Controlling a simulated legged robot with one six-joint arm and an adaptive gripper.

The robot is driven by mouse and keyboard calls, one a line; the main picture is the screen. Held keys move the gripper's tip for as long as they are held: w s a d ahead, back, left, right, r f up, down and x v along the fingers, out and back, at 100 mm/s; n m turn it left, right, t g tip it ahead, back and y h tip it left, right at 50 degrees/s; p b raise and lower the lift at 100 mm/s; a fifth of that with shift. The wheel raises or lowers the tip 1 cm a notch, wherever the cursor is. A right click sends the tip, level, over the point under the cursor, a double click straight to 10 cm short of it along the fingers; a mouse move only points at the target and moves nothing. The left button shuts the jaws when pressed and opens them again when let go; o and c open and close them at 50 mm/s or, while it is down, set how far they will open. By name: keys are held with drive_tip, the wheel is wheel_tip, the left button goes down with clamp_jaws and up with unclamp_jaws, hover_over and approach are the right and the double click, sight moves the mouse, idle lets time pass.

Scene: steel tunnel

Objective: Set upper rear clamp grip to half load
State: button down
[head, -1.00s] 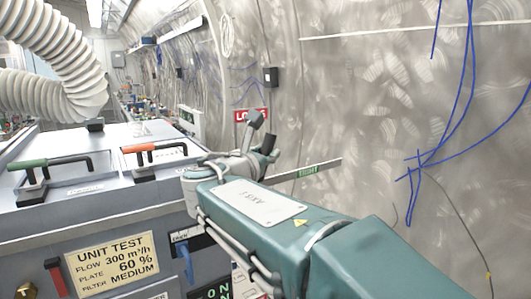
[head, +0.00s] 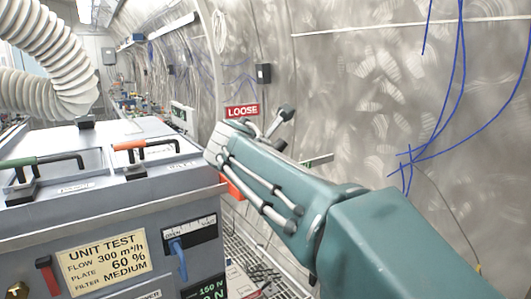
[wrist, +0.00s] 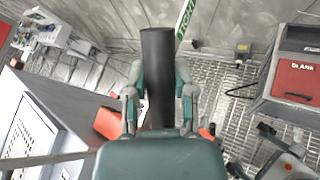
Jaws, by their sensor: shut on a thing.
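In the wrist view a dark cylindrical grip (wrist: 158,70) stands between the two fingers of my gripper (wrist: 158,88), which is shut on it. In the head view my gripper (head: 283,120) shows only partly past my forearm, near the wall. A red LOOSE sign (head: 242,111) is just left of it. A pale strip (head: 318,160) shows behind my arm; in the wrist view its green end reads TIGHT (wrist: 184,22). The clamp's body and the grip's base cannot be made out.
A grey unit (head: 110,215) with green and orange handles stands left of my arm. Its plate (head: 104,261) reads flow 300, plate 60 %, filter medium; 150 N shows at its lower right. A white hose (head: 45,60) hangs above. Blue cables (head: 450,110) run along the right wall.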

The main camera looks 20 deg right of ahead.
drive_tip(key=shift+w+d+f+m+g+y, duration=0.25)
drive_tip(key=shift+d+f+m+g+y, duration=0.3)
drive_tip(key=shift+f+y, duration=0.35)
drive_tip(key=shift+c, duration=2.2)
unclamp_jaws()
drive_tip(key=shift+d, duration=0.1)
drive_tip(key=v, duration=1.2)
drive_tip(key=shift+w, duration=0.1)
